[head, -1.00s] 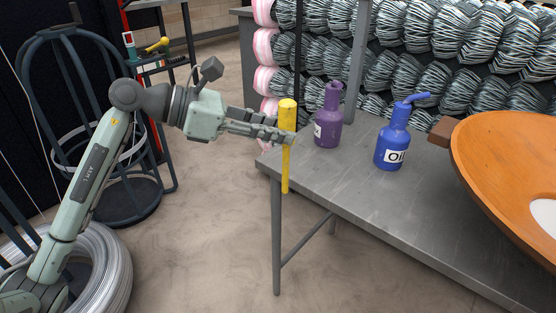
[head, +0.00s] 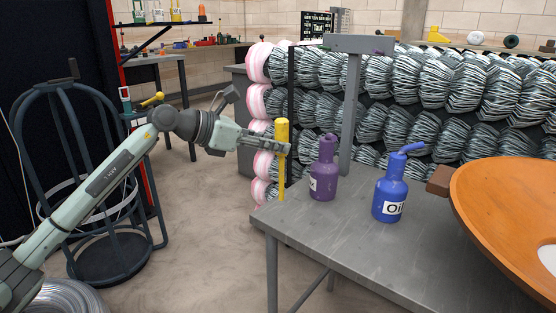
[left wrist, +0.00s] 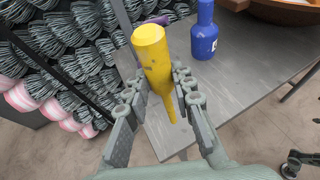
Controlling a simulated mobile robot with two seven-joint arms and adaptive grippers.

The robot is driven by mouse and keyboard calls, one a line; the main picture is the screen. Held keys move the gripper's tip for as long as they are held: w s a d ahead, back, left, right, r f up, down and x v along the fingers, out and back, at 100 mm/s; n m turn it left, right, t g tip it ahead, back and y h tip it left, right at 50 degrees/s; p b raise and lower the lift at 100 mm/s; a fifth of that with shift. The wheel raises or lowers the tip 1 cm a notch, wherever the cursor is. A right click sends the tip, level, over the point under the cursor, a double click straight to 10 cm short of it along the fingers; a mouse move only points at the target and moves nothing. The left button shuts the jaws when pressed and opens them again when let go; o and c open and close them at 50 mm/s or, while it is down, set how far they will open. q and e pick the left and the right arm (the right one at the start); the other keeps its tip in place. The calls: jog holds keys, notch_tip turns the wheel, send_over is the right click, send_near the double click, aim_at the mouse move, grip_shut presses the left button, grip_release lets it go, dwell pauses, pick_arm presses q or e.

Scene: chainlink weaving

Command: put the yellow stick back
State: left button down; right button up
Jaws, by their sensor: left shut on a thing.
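The yellow stick (head: 282,146) is upright in my left gripper (head: 278,147), beside the left corner of the grey metal table in the head view. In the left wrist view the stick (left wrist: 153,55) stands between the two fingers of my left gripper (left wrist: 157,92), its thick end toward the camera and its thin end pointing down past the fingers. The gripper is shut on it. The stick's lower end reaches about table-top height in the head view; I cannot tell whether it touches the table. My right gripper is not in view.
On the table (head: 330,238) stand a purple bottle (head: 324,172) and a blue oil bottle (head: 390,190), right of the stick. A large orange bowl-like part (head: 510,205) fills the right side. Wire coils (head: 400,80) hang behind. A dark round stand (head: 75,150) is at left.

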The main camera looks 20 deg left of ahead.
aim_at(282, 162)
pick_arm(q)
jog(key=shift+w+d+f, duration=0.25)
jog(key=shift+w+f, duration=0.15)
jog(key=shift+w, duration=0.3)
jog(key=shift+f, duration=2)
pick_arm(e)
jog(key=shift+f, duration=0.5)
pick_arm(q)
jog(key=shift+f, duration=0.15)
jog(key=c, duration=1.4)
grip_release()
jog(key=shift+o, duration=0.6)
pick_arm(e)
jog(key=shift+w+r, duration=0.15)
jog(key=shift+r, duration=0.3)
